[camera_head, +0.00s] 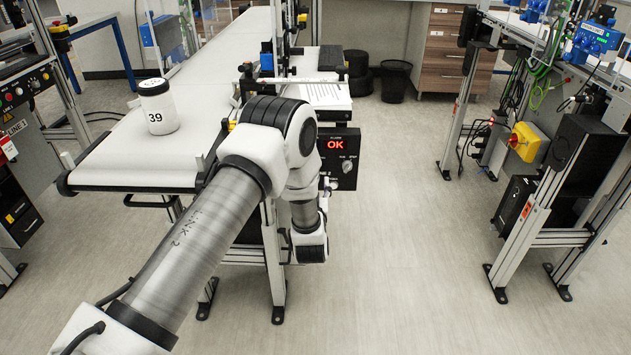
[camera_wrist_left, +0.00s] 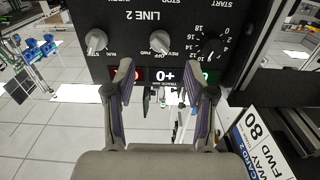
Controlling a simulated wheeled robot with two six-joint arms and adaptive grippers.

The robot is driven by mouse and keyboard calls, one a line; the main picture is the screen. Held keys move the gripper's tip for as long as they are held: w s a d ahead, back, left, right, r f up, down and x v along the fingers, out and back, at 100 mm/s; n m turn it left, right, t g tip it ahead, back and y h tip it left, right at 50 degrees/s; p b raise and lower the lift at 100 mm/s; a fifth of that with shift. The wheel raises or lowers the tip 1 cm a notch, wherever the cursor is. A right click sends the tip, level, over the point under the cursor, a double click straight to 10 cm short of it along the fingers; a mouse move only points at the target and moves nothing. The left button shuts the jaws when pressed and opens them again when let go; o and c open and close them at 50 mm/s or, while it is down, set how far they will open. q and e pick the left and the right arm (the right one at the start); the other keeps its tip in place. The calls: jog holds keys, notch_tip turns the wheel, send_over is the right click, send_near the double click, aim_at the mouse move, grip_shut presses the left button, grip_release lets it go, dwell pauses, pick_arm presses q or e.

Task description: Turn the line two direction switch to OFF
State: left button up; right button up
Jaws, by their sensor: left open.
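The black line two panel (camera_wrist_left: 125,14) fills the top of the left wrist view, marked LINE 2. Its direction switch (camera_wrist_left: 160,41) is the light middle knob, with FWD, OFF and REV labels beside it; I cannot tell surely which label it points to. My left gripper (camera_wrist_left: 157,76) is open and empty, its fingers apart below the knob, overlapping the panel's lower edge in the picture. In the head view the panel (camera_head: 346,151) shows a red OK, partly hidden behind my left arm; the gripper fingers are hidden there. My right gripper is not in view.
Left of the direction switch is a RUN knob (camera_wrist_left: 96,41); right of it is a numbered dial (camera_wrist_left: 209,46). A card (camera_wrist_left: 262,142) reads FWD 80. A white jar (camera_head: 158,107) marked 39 stands on the conveyor (camera_head: 115,165).

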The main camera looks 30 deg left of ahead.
pick_arm(q)
jog(key=x, duration=0.7)
jog(key=shift+r, duration=0.15)
grip_shut()
